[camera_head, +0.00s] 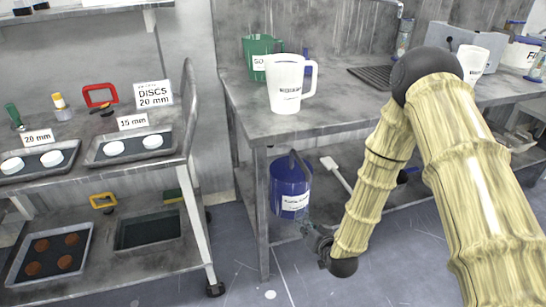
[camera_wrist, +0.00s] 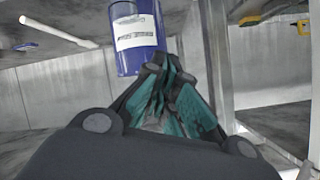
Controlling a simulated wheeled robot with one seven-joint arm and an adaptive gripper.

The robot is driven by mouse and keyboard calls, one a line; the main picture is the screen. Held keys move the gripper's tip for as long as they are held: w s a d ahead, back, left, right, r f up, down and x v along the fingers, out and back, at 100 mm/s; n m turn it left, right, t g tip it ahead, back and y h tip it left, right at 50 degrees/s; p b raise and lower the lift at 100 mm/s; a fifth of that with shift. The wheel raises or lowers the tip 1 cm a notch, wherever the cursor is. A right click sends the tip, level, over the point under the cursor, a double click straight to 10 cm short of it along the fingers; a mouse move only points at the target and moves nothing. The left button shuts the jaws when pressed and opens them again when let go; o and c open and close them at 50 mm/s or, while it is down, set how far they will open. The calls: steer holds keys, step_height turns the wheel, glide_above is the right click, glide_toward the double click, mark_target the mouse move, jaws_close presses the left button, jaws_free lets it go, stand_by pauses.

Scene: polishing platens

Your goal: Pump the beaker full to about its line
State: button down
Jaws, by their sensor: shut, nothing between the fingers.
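My gripper (camera_head: 318,236) is low in front of the bench, just below and right of a blue labelled container (camera_head: 291,187) under the bench top. The wrist view shows my gripper (camera_wrist: 160,72) with its fingers together and empty, in front of the blue container (camera_wrist: 137,35). I cannot tell whether they touch. A white jug with a handle (camera_head: 287,84) stands upright on the bench, with a green jug (camera_head: 258,58) behind it. Another white jug (camera_head: 472,63) stands at the right, partly behind my arm. I cannot tell which vessel is the beaker, and no fill line or pump is clear.
The grey bench (camera_head: 240,112) has a leg left of the blue container. A cart (camera_head: 186,130) at the left carries trays of white discs. A white stick (camera_head: 336,173) leans under the bench. Open floor lies in front.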

steer(key=w+a+r+t+y+b, duration=0.1)
steer(key=w+a+r+t+b, duration=0.1)
steer(key=w+r+t+b, duration=0.3)
steer(key=w+a+r+y+b, duration=0.1)
steer(key=w+a+r+b, duration=0.1)
steer(key=w, duration=0.5)
step_height(320, 180, up, 15)
steer(key=t+y+b, duration=0.3)
steer(key=t+b, duration=0.1)
steer(key=b, duration=0.5)
glide_above(277, 146)
steer(key=s, duration=0.4)
steer(key=shift+s+a+f+b, duration=0.1)
steer(key=shift+a+f+b, duration=0.25)
steer(key=shift+f, duration=0.55)
steer(key=shift+s+a+f+b, duration=0.1)
steer(key=shift+a+f, duration=0.3)
steer(key=shift+f, duration=0.5)
steer(key=f+n+y, duration=0.1)
steer(key=n, duration=0.1)
steer(key=s+a+f+n+g+y, duration=0.1)
steer(key=f+n+y, duration=0.1)
steer(key=a+f+n+y+b, duration=0.1)
steer(key=n, duration=0.1)
steer(key=shift+s+f+n+g, duration=0.25)
steer(key=shift+f+n+g, duration=0.05)
steer(key=shift+f+n, duration=0.1)
steer(key=shift+r, duration=0.1)
